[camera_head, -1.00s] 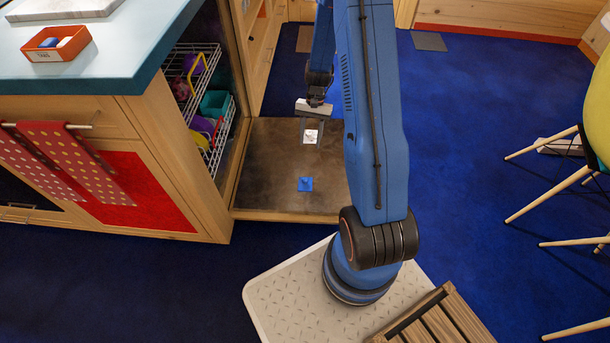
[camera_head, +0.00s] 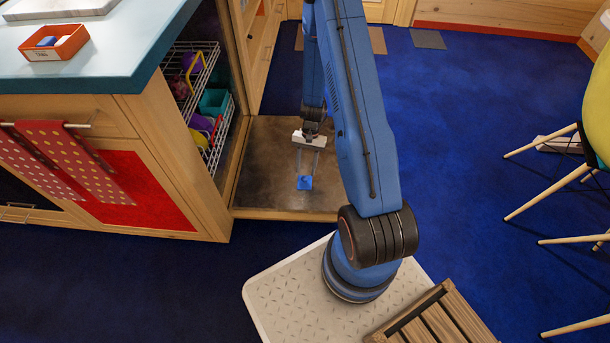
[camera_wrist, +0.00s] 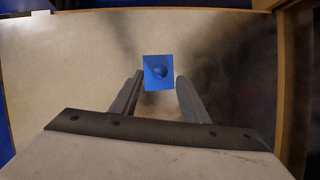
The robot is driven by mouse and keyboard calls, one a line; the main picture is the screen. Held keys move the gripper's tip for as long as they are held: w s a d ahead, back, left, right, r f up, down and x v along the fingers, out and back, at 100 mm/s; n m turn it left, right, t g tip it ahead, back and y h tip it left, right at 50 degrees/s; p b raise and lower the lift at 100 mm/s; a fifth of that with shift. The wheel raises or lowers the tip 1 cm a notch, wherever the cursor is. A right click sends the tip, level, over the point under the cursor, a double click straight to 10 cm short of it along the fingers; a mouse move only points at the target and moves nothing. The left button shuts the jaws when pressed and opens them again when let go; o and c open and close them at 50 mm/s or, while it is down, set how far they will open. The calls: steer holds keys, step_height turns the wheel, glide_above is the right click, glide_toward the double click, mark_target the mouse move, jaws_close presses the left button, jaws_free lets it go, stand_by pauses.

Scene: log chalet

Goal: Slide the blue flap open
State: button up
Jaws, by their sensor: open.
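A small blue square piece (camera_head: 305,183) with a rounded bump sits on a brown panel (camera_head: 258,172) beside the wooden cabinet. It also shows in the wrist view (camera_wrist: 158,71), just beyond the fingertips. No other blue flap stands out on the panel. My gripper (camera_head: 306,175) is open, its two fingers pointing at the blue piece. In the wrist view, my gripper (camera_wrist: 159,84) has one finger to each side of the blue piece, with nothing held. I cannot tell whether the fingertips touch it.
A wooden edge (camera_wrist: 280,80) bounds the panel at right in the wrist view. The cabinet with a wire rack (camera_head: 212,125) of colourful items stands to the left. An orange tray (camera_head: 55,42) is on the counter. Chair legs (camera_head: 545,190) are at right; blue floor between is clear.

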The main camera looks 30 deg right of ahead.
mark_target(304, 180)
steer(key=shift+x, duration=1.95)
